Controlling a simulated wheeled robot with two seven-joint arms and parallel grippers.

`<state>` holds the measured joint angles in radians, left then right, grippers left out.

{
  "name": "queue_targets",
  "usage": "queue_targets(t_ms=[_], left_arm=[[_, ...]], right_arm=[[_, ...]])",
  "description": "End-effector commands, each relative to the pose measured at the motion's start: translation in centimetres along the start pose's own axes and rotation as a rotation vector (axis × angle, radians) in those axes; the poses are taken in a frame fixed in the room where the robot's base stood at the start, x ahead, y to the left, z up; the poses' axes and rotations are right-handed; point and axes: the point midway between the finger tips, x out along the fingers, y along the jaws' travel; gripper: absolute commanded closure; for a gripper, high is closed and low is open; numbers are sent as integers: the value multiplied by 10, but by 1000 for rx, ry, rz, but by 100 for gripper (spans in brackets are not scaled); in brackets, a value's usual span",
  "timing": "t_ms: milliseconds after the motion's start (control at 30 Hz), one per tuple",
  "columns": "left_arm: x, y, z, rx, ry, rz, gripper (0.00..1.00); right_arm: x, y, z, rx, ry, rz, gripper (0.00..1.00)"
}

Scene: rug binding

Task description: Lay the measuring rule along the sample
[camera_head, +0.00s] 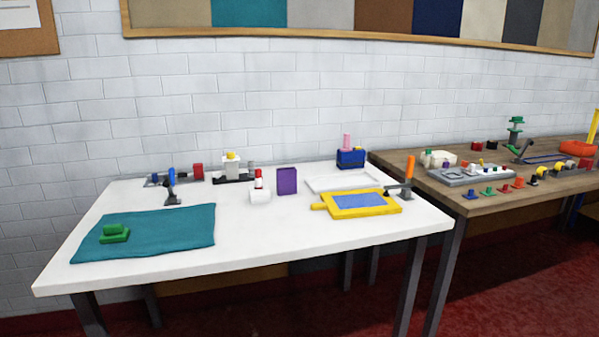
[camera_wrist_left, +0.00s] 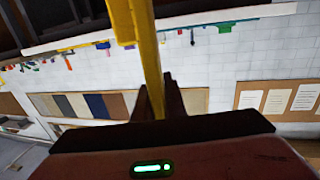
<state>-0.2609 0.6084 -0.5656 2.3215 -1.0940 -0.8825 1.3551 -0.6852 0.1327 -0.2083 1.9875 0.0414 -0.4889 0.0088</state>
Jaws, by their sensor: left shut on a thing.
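In the left wrist view my left gripper (camera_wrist_left: 158,100) is shut on a long yellow bar, apparently the measuring rule (camera_wrist_left: 148,55). The rule runs up out of the top of that view, so its full length is hidden. Neither gripper shows in the head view. A teal cloth, apparently the sample (camera_head: 165,235), lies flat on the left of the white table, with a green block-shaped weight (camera_head: 115,233) on its left part. The rule is not seen near the cloth in the head view.
The white table (camera_head: 265,235) is clear in its front middle. A purple block (camera_head: 287,181), a white roll (camera_head: 260,197), a blue-handled tool (camera_head: 171,186) and a yellow-framed tray (camera_head: 386,209) stand behind or right. A wooden table (camera_head: 500,204) with many small parts adjoins at right.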

Motion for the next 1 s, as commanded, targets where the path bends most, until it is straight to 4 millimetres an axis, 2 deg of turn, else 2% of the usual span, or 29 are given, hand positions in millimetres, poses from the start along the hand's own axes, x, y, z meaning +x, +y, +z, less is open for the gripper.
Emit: queue_targets(t_ms=[33, 100, 200, 333, 467, 1000], left_arm=[[-15, 0, 0, 1, -8, 10, 100], [-30, 1, -1, 1, -6, 25, 100], [-48, 2, -1, 0, -5, 43, 100], [-62, 4, -2, 1, -2, 58, 100], [-67, 5, -3, -5, -1, 63, 100], [-67, 4, -2, -4, -2, 61, 100]], right_arm=[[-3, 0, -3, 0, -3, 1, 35], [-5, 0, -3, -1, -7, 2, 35], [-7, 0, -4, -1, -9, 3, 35], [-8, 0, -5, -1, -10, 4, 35], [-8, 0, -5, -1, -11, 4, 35], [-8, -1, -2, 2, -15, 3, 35]])
